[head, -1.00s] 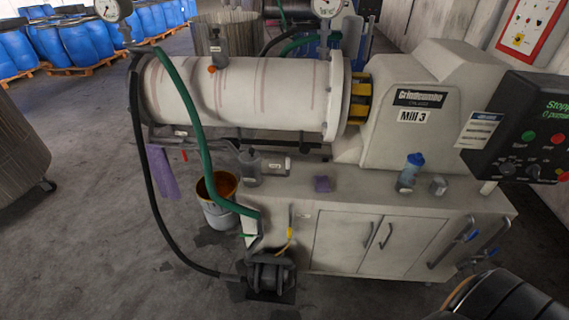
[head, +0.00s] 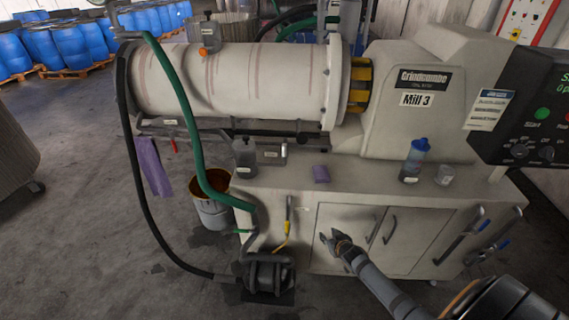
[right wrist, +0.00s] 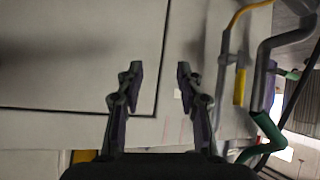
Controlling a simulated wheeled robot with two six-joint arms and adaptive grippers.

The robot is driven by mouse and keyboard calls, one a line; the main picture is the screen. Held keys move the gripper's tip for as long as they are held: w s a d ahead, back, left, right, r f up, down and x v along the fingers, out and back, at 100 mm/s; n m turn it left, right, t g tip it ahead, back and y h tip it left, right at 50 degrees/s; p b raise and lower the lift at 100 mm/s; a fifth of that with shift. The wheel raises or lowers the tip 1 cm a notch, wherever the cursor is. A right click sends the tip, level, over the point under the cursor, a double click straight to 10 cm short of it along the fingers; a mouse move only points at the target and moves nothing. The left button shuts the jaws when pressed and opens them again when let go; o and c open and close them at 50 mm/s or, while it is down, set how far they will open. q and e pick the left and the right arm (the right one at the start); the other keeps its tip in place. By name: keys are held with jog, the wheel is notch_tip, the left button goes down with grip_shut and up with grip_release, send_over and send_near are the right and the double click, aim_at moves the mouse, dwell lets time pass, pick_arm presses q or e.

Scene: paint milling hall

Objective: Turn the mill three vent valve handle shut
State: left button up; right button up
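The Mill 3 machine (head: 423,95) stands over a cream cabinet (head: 345,235). No handle is labelled as the vent valve, so I cannot tell which it is. A small green lever (head: 243,232) sits on the pipe above the pump; green also shows in the right wrist view (right wrist: 290,73). A small red handle (head: 173,145) hangs under the drum's left end. Blue-ended handles (head: 483,225) are at the cabinet's right. My right gripper (head: 330,238) is before the cabinet doors, apart from these handles; the wrist view shows it open and empty (right wrist: 157,78). My left gripper is out of view.
A pump (head: 268,274) and black hose (head: 150,215) are on the floor, beside a bucket (head: 212,212). Floor at left is open.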

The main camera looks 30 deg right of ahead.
jog(key=w+r+t+b, duration=0.1)
jog(key=w+r, duration=0.2)
jog(key=r, duration=0.2)
jog(key=w+a+r+t+b, duration=0.1)
jog(key=w+r+t, duration=0.1)
jog(key=r, duration=0.3)
jog(key=w+a+r+t+y+b, duration=0.1)
jog(key=w+r, duration=0.3)
jog(key=r, duration=0.1)
jog(key=shift+w+a+r+n+t+b, duration=0.1)
jog(key=shift+w+r+n+t+b, duration=0.2)
jog(key=shift+w+r+t+b, duration=0.1)
jog(key=n+t+y+b, duration=0.1)
jog(key=t+y+b, duration=0.1)
jog(key=t, duration=0.1)
send_near(284, 158)
notch_tip(284, 158, up, 4)
jog(key=w+b, duration=0.1)
jog(key=w, duration=0.9)
jog(key=shift+w+b, duration=0.35)
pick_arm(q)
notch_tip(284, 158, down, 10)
pick_arm(e)
grip_shut()
jog(key=shift+f, duration=0.1)
